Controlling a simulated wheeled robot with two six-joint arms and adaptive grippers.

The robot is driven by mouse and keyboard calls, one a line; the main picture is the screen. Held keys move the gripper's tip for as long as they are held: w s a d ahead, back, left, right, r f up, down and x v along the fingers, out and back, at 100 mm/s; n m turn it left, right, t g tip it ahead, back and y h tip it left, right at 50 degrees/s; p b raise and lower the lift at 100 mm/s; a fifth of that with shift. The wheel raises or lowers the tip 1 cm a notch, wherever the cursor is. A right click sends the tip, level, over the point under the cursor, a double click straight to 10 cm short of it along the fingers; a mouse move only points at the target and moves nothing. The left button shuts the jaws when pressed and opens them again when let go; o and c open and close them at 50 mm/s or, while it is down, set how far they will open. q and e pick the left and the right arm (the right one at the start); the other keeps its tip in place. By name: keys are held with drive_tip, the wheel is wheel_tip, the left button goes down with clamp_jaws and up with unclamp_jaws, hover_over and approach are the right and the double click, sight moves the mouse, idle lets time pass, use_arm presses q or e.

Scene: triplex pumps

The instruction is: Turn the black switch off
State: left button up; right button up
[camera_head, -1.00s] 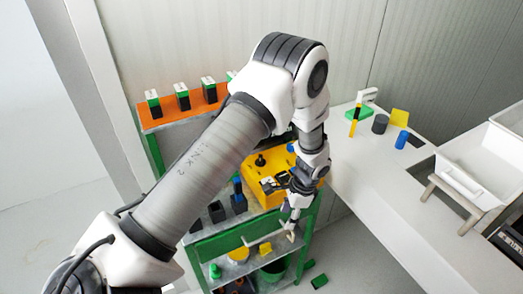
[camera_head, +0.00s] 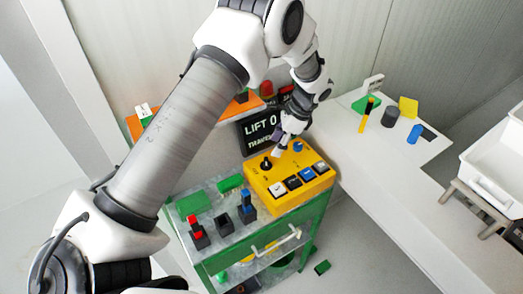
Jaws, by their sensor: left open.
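A yellow control box (camera_head: 317,188) stands on the green cart. A black switch with a knob (camera_head: 266,164) rises from the left part of its top. A blue knob (camera_head: 298,147) is at the back right of the box. A row of white, black and blue buttons (camera_head: 292,182) runs along its front. My left gripper (camera_head: 278,151) points down over the back of the box, just behind and right of the black switch. It is open and empty, and I cannot tell whether it touches anything. My right gripper is not in view.
A dark "LIFT 0" display (camera_head: 260,129) stands behind the box. Red, black and blue switch blocks (camera_head: 223,224) sit on the cart's left side.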

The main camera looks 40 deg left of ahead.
sight(266, 161)
use_arm(q)
drive_tip(key=shift+s+f, duration=0.2)
drive_tip(key=shift+f, duration=0.05)
drive_tip(key=p+x, duration=0.3)
drive_tip(key=x, duration=0.3)
drive_tip(key=shift+a, duration=0.1)
drive_tip(key=shift+a+f, duration=0.1)
drive_tip(key=shift+f, duration=0.3)
drive_tip(key=shift+r, duration=0.1)
drive_tip(key=shift+c, duration=1.1)
drive_tip(key=shift+s, duration=0.1)
drive_tip(key=c, duration=0.6)
